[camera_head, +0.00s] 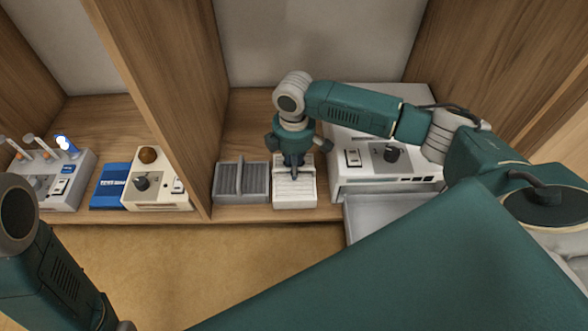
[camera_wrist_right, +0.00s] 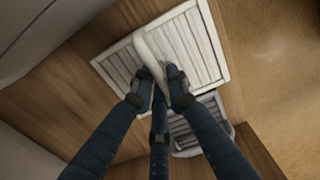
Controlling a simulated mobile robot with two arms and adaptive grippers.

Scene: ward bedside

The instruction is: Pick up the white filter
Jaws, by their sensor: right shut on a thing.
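The white filter (camera_head: 295,200) is a slatted white panel with a raised ridge, at the front of the middle shelf bay. It also shows in the right wrist view (camera_wrist_right: 203,50). My right gripper (camera_head: 294,170) comes down on it from above. In the right wrist view my right gripper's fingers (camera_wrist_right: 160,90) are shut on the filter's white ridge. The filter looks flat on the shelf; I cannot tell whether any gap is under it. Of my left arm only a part shows at the lower left, and its gripper is out of view.
A grey slatted filter (camera_head: 242,185) lies close on the left of the white one. A white device with a black knob (camera_head: 385,165) stands close on the right, with a grey tray (camera_head: 385,213) in front. A wooden divider (camera_head: 165,100) separates a left bay holding a blue box (camera_head: 108,186) and small devices.

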